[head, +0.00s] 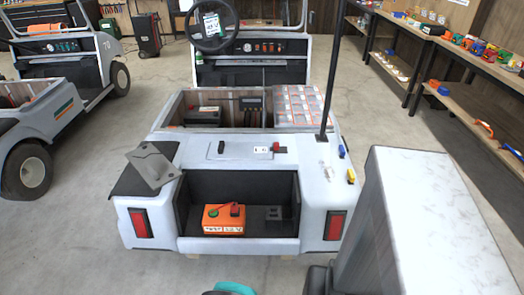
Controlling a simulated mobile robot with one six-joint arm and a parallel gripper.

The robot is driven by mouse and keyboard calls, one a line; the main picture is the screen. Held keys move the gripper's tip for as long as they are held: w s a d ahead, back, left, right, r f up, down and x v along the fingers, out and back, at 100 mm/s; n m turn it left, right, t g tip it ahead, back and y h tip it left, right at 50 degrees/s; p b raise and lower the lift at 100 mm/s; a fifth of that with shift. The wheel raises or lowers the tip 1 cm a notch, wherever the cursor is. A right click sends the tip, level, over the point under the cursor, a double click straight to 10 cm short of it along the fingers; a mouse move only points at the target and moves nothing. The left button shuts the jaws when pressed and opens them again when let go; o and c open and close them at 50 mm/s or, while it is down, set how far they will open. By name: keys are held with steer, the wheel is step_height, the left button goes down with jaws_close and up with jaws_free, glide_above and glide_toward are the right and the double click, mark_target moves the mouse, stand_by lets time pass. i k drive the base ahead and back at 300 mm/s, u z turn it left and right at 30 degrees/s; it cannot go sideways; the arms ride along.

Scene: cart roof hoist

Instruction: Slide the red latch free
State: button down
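A small red piece (276,147), which looks like the red latch, sits on the white rear deck (205,165) of the cart. It is at the right end of a flat plate (228,151) with a small white label and a dark handle-like piece (221,145). It is too small to tell whether it is engaged. My gripper's fingers do not show. Only teal and dark parts, apparently of my arm, show at the bottom edge, well short of the cart.
A thin black post (332,70) rises at the deck's right side. A grey bracket plate (153,167) lies tilted at the left corner. An orange box (223,220) sits in the rear bay. Shelves (470,95) line the right. A large pale block fills the lower right.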

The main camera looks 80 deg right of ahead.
mark_target(276, 145)
steer(key=u, duration=0.15)
steer(key=k, duration=1.55)
steer(key=z, duration=0.45)
steer(key=i, duration=1)
steer(key=z, duration=0.05)
